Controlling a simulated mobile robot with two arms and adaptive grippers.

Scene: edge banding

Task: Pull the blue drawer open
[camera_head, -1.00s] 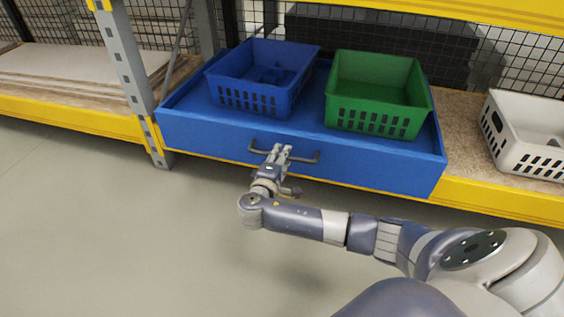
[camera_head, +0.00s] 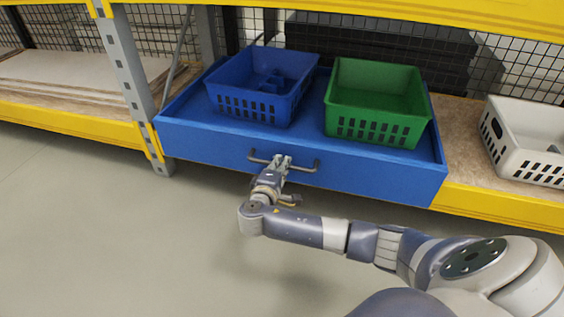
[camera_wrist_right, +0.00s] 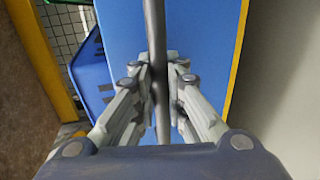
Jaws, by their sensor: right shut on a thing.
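The blue drawer (camera_head: 350,180) is a wide, shallow tray in the rack with a flat blue front. Its dark bar handle (camera_head: 308,169) runs across the middle of the front. My right gripper (camera_head: 282,161) is at the middle of this handle, its fingers shut on the bar. In the right wrist view the handle (camera_wrist_right: 156,30) runs upright between the two fingers (camera_wrist_right: 158,85), with the blue drawer front (camera_wrist_right: 205,40) behind. How far the drawer stands out is hard to tell. My left gripper is not in view.
A blue basket (camera_head: 255,107) and a green basket (camera_head: 370,128) stand in the drawer. A white basket (camera_head: 525,157) is on the shelf to the right. A grey rack post (camera_head: 128,65) stands at the drawer's left end. The floor (camera_head: 100,240) in front is clear.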

